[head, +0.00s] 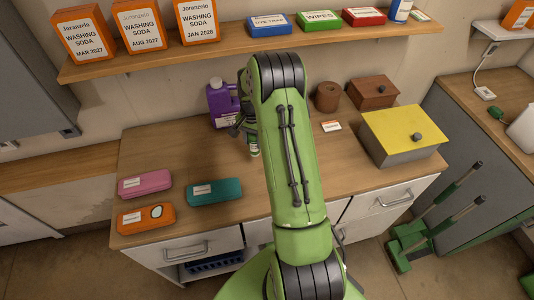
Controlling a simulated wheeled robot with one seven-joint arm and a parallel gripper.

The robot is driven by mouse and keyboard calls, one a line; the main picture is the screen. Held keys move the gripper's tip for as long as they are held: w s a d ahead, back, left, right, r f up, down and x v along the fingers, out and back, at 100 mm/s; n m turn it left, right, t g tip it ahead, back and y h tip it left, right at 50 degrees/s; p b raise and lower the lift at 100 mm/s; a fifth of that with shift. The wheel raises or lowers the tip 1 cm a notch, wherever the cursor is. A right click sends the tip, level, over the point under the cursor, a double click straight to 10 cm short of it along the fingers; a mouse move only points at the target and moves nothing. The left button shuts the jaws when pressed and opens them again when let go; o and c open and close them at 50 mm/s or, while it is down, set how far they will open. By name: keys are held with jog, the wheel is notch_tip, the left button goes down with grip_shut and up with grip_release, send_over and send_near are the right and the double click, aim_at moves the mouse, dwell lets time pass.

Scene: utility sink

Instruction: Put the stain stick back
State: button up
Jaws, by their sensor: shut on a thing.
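My gripper (244,130) is beyond my green arm, over the back middle of the counter, and is partly hidden by the arm. It is shut on a small slim item with a pale band, which looks like the stain stick (254,149); its label cannot be read. A pink case (158,187), a teal case (228,196) and an orange case (130,222) with a pale oval on top lie at the counter's left front. All three look closed.
A purple jug (219,108) stands close behind my gripper. A yellow-lidded box (393,149), brown box (377,90), brown round pot (327,97) and small card (331,126) are right. The shelf (150,63) holds boxes. The counter's middle left is clear.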

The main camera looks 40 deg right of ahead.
aim_at(255, 150)
jog(key=f, duration=0.5)
jog(key=shift+d+f, duration=0.25)
jog(key=shift+f, duration=0.05)
jog(key=shift+w+a+f, duration=0.1)
jog(key=shift+f, duration=0.2)
jog(key=o, duration=1.1)
jog(key=shift+c, duration=0.2)
